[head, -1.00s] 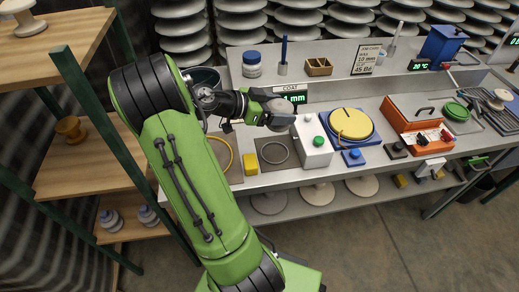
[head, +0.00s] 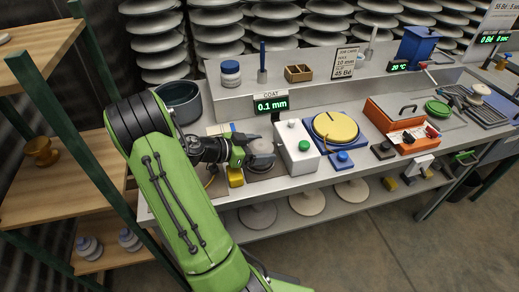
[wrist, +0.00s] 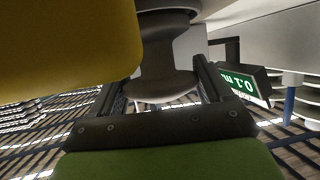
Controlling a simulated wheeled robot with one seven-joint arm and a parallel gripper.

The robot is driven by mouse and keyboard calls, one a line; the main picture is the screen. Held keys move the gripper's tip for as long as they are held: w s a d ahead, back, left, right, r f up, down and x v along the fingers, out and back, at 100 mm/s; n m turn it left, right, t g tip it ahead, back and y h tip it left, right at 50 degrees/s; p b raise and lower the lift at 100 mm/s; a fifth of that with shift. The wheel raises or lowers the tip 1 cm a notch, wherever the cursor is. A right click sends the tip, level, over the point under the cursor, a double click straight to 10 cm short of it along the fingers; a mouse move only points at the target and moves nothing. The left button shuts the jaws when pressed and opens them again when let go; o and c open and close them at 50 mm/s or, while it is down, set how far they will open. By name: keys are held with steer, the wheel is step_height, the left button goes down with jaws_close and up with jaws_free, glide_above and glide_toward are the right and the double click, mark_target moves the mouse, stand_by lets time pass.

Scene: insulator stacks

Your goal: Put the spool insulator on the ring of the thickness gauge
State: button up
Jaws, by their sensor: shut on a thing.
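The spool insulator (head: 263,148) is a grey, waisted piece held in my gripper (head: 250,153) in the head view. In the wrist view my gripper (wrist: 165,95) has its two fingers on either side of the grey spool (wrist: 163,68). The thickness gauge's display (head: 271,106) is marked COAT and reads 0.1 mm; it also shows upside down in the wrist view (wrist: 240,85). The spool is over the gauge's dark plate, just in front of the display. The ring is hidden under the spool and gripper, so I cannot tell whether they touch.
A yellow block (head: 235,177) stands close to my gripper; a yellow surface (wrist: 60,50) fills the wrist view's upper left. A white box with a green button (head: 297,147) stands close on the right. A dark pot (head: 179,101) is behind my arm.

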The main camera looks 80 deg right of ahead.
steer(key=shift+f, duration=0.15)
steer(key=o, duration=1.3)
